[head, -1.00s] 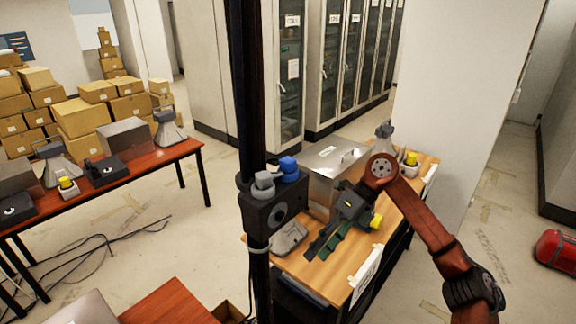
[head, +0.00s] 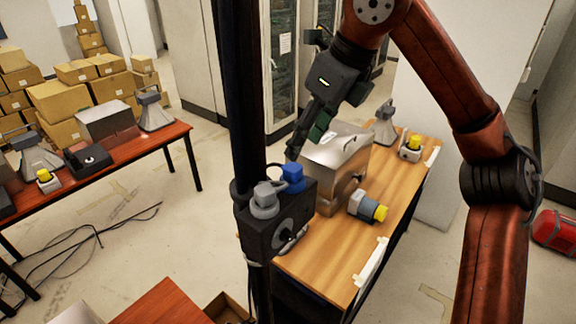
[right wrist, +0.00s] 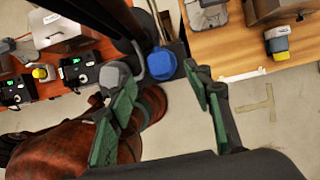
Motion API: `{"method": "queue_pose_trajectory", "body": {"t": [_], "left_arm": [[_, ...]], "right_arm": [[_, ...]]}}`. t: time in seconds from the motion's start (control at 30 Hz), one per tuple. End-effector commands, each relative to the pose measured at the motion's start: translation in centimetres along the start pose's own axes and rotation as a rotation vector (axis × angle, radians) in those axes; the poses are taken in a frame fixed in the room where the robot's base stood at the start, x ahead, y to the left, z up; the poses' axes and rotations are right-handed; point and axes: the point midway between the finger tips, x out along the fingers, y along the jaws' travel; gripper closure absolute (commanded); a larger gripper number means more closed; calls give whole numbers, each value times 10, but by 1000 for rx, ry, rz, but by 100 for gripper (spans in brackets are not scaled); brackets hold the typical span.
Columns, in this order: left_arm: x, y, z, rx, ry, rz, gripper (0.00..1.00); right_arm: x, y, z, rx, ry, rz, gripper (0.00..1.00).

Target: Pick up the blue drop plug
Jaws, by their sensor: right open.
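The blue drop plug (head: 292,178) sits upright on top of the black box (head: 262,238) on the dark pole, beside grey plugs (head: 265,198). My right gripper (head: 303,140) is open and empty, just above the blue plug and pointing down at it. In the right wrist view the blue plug (right wrist: 161,63) shows between the two green-padded fingers (right wrist: 162,98), a little beyond their tips. I see no contact. My left gripper is in neither view.
The dark pole (head: 232,90) rises close to the gripper's left. Behind the box stands a wooden table (head: 325,262) with a metal case (head: 335,165) and a grey plug with a yellow end (head: 368,207). A red table (head: 165,150) holds devices at left.

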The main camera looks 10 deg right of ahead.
Motion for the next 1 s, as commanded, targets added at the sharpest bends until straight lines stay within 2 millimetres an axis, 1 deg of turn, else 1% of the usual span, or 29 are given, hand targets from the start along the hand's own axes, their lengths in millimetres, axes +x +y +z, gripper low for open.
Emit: {"method": "queue_pose_trajectory", "body": {"t": [0.07, 0.33, 0.5, 0.63, 0.73, 0.93, 1.0], "left_arm": [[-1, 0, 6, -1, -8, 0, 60], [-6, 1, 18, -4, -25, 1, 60], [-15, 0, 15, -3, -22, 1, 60], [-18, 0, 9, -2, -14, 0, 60], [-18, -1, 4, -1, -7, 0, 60], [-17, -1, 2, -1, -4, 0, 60], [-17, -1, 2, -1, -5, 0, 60]], "right_arm": [[0, 0, 0, 0, -3, -8, 54], [27, 0, -2, 2, -3, -9, 54], [51, 0, -3, 1, -1, -8, 54], [67, 1, -3, 1, -3, -7, 54], [73, 2, -3, 0, -4, -6, 54], [74, 2, -2, -1, -5, -6, 54], [74, 2, -2, -1, -5, -6, 58]]}}
